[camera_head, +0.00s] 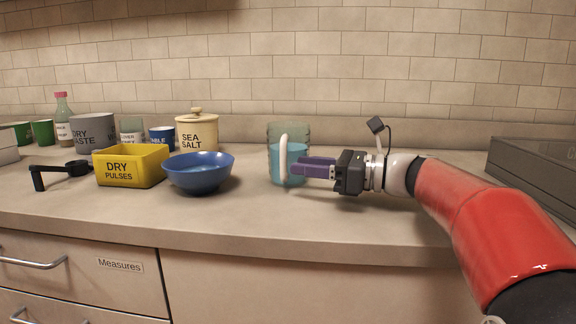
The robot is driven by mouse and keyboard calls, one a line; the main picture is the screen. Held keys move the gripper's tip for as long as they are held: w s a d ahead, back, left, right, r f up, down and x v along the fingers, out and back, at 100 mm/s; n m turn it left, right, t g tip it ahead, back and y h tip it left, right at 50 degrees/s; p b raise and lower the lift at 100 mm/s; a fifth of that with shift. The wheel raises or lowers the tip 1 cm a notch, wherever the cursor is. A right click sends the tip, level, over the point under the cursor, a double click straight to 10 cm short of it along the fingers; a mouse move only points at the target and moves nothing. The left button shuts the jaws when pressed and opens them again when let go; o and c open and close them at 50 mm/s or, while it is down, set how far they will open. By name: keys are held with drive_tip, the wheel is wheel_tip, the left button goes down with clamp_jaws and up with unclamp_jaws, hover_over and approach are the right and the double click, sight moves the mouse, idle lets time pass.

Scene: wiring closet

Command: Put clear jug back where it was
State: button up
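The clear jug (289,136) is see-through and greenish, with blue contents in its lower part and a pale handle (283,158) facing the camera. It is upright on the counter, right of the blue bowl. My gripper (296,168) reaches in from the right, with its purple fingers level with the jug's lower half. The fingertips are close to the handle. I cannot tell whether they touch or grip it.
The blue bowl (199,174), yellow dry pulses bin (131,167) and black scoop (60,171) are on the left. The sea salt canister (197,133) and several cups stand behind. A dark grey box (537,172) is at the right. The counter front (225,217) is bare.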

drive_tip(key=v, duration=0.6)
drive_tip(key=shift+s+d, duration=0.15)
drive_tip(key=shift+d, duration=0.2)
